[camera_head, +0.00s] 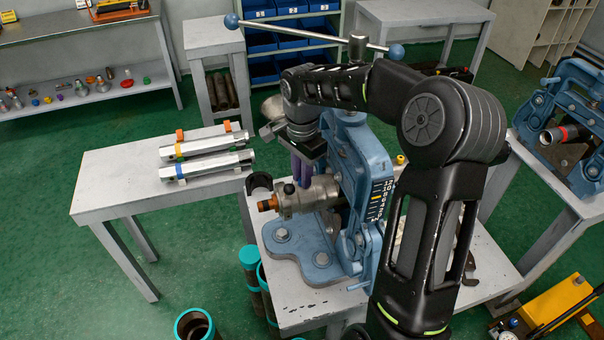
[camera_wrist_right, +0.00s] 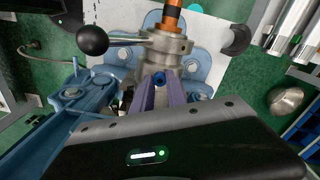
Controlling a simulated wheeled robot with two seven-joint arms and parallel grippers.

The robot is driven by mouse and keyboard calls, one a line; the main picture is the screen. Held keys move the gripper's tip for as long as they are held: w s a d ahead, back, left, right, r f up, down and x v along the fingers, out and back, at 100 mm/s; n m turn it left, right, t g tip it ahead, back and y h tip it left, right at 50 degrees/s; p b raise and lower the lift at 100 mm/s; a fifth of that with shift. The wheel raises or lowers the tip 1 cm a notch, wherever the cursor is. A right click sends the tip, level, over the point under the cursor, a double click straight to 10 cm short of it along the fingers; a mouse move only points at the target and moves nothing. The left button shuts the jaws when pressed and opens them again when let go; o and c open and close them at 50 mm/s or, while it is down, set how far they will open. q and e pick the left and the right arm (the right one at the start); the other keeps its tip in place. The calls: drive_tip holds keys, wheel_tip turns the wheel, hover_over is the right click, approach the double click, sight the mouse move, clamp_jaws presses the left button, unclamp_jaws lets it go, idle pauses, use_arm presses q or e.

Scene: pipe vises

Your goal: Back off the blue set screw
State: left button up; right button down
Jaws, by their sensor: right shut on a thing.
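A blue vise (camera_head: 372,160) stands on a light table, with a number scale on its side. A grey metal fitting (camera_head: 310,197) with a copper-coloured end (camera_head: 267,204) sits in it; the fitting also shows in the wrist view (camera_wrist_right: 178,46). My right gripper (camera_head: 301,174) points down at the fitting from above. In the wrist view its purple fingers (camera_wrist_right: 160,90) are shut on the blue set screw (camera_wrist_right: 159,77), whose end shows between them. The head view hides the screw behind the fingers. My left gripper is not in view.
A lever with a black ball (camera_wrist_right: 92,40) sticks out beside the fitting. A long bar with blue ball ends (camera_head: 305,36) crosses above the vise, close to my right arm. Metal bars (camera_head: 207,158) lie on the left table. Teal-rimmed pipes (camera_head: 195,325) stand on the floor.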

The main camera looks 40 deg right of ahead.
drive_tip(key=shift+n, duration=0.4)
drive_tip(key=shift+n+b, duration=0.35)
drive_tip(key=shift+n, duration=3.15)
drive_tip(key=c, duration=1.3)
unclamp_jaws()
